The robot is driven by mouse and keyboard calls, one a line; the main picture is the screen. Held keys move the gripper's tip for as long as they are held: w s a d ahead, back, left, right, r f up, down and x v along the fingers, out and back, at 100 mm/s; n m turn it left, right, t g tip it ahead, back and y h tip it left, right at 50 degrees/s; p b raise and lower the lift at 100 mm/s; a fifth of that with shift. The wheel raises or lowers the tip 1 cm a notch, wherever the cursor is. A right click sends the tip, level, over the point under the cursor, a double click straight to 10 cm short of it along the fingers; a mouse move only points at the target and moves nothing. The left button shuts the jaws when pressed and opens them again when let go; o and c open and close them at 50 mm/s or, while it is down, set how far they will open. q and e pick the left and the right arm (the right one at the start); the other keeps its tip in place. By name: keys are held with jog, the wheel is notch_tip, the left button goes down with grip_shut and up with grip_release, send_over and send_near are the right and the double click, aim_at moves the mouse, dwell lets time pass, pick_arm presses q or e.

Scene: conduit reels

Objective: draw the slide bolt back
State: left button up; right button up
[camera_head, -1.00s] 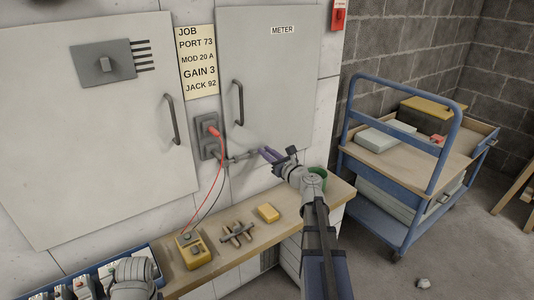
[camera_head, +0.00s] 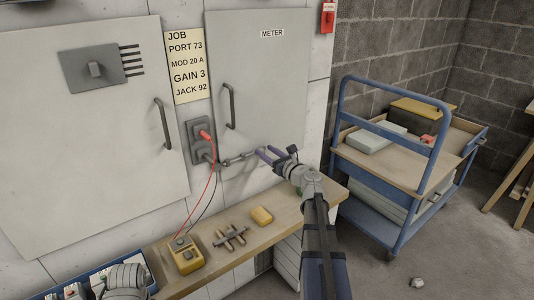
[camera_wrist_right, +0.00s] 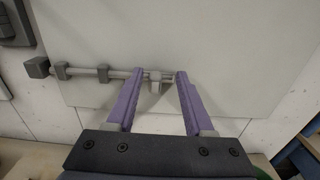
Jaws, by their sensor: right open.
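The slide bolt (camera_head: 236,160) is a grey horizontal rod low on the METER cabinet door (camera_head: 262,80). In the right wrist view, the rod (camera_wrist_right: 86,71) runs through brackets to a grey block (camera_wrist_right: 37,67) at its left end. A small pale knob (camera_wrist_right: 155,85) hangs from the rod near its right end. My right gripper (camera_head: 267,154) is open at the bolt's right end. In the right wrist view, its purple fingers (camera_wrist_right: 160,73) stand on either side of the knob, with gaps visible.
A socket box (camera_head: 202,140) with a red plug and leads is left of the bolt. Below, a wooden shelf (camera_head: 216,262) carries a yellow meter (camera_head: 186,254), a valve-like part (camera_head: 230,237) and a yellow block (camera_head: 261,216). A blue trolley (camera_head: 385,175) stands right.

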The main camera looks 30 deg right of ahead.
jog(key=s, duration=0.7)
jog(key=shift+s+d, duration=0.3)
jog(key=shift+s, duration=0.1)
dwell(0.3)
